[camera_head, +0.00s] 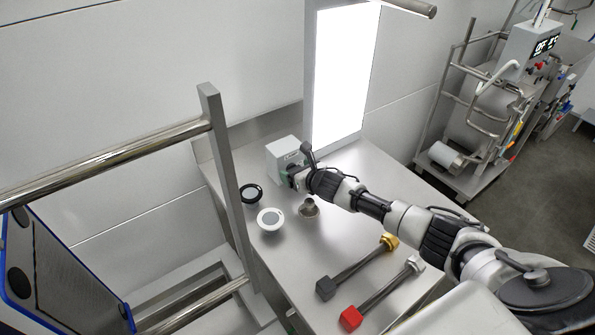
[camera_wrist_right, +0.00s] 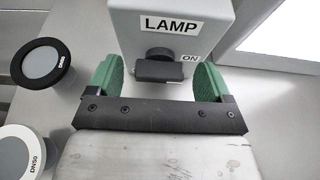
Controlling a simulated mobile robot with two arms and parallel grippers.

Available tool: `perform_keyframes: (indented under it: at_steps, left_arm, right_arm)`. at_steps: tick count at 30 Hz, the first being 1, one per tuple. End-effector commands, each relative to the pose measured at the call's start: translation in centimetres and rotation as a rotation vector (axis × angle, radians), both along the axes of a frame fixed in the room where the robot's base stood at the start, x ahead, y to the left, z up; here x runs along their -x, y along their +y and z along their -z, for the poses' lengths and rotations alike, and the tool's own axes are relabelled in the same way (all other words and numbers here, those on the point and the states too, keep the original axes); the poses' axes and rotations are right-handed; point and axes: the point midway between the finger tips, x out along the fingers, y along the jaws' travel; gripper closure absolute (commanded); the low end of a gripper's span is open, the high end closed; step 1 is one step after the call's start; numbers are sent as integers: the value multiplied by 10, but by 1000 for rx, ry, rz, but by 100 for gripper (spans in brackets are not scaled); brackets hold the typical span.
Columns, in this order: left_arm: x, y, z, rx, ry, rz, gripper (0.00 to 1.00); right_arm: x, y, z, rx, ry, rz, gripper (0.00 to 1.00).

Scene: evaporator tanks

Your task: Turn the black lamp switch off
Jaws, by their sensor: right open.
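The black lamp switch (camera_wrist_right: 159,66) is a knob on the front of a grey box (camera_wrist_right: 206,14) labelled LAMP, with an ON label at its right, in the right wrist view. The box (camera_head: 284,151) stands on the steel table in the head view, where my gripper hides the knob. My right gripper (camera_wrist_right: 157,78) is open, with one green finger on each side of the knob. Both fingers look apart from the knob. The right gripper (camera_head: 288,178) is small and partly hidden in the head view. My left gripper is not in view.
A bright lamp panel (camera_head: 342,75) stands lit behind the box. A black-ringed disc (camera_head: 251,193), a white-ringed disc (camera_head: 270,219) and a small metal fitting (camera_head: 309,208) lie left of my arm. Tools with red (camera_head: 351,318) and dark (camera_head: 326,288) heads lie in front.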

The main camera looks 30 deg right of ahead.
Motion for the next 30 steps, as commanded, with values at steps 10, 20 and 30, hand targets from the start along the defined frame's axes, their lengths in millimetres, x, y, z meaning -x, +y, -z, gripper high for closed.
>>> perform_keyframes:
  at_steps: [10, 20, 30]
  left_arm:
    - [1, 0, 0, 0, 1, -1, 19]
    - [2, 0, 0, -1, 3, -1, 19]
    - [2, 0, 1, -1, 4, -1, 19]
  right_arm:
    - [0, 0, 0, 0, 0, 0, 50]
    - [0, -1, 0, -12, 2, 1, 68]
    - [-1, -3, 0, -171, 24, -1, 68]
